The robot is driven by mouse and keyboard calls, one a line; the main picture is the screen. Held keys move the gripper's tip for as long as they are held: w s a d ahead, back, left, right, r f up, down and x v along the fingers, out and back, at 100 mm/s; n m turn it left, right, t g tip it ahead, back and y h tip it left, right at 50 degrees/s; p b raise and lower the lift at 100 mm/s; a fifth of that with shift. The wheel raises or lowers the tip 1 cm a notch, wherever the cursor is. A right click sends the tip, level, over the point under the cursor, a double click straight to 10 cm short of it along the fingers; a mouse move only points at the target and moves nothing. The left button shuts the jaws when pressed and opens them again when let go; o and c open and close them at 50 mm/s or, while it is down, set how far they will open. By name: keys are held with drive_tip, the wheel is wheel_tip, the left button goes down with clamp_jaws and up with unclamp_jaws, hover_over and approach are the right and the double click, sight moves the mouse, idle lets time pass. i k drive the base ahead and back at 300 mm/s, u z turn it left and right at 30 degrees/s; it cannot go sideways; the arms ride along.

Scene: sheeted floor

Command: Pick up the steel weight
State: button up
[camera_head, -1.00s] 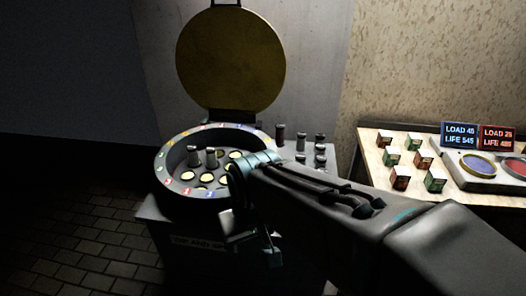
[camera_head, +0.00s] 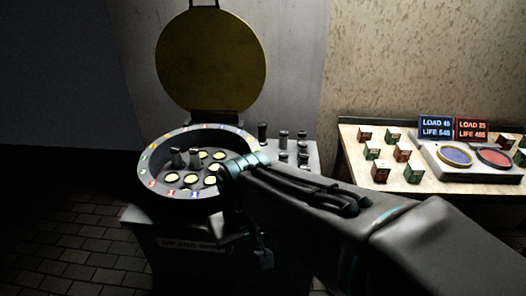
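Several small grey metal cylinders that look like steel weights (camera_head: 302,146) stand upright on the stand's top, right of a round drum. One darker cylinder (camera_head: 263,134) stands closest to the drum's rim. Two more cylinders (camera_head: 195,158) stand inside the open drum (camera_head: 148,182), among pale yellow round spots. I cannot tell which one is the steel weight. My arm reaches in from the lower right, and its end bends down in front of the stand. My gripper (camera_head: 263,259) is dark and small there, below the cylinders and apart from them; its fingers are not clear.
The drum's round yellow lid (camera_head: 211,60) stands open behind it. A table (camera_head: 448,196) at right holds several small red and green boxes (camera_head: 402,152), two lit signs (camera_head: 453,129) and a two-dish scale (camera_head: 470,170). Dark tiled floor (camera_head: 70,245) is clear at left.

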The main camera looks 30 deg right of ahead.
sight(283, 156)
drive_tip(key=z, duration=0.5)
drive_tip(key=k, duration=1.2)
drive_tip(key=i, duration=0.4)
drive_tip(key=u, duration=0.7)
drive_tip(key=i, duration=1.35)
drive_tip(key=z, duration=0.9)
drive_tip(key=i, duration=0.3)
drive_tip(key=z, duration=0.35)
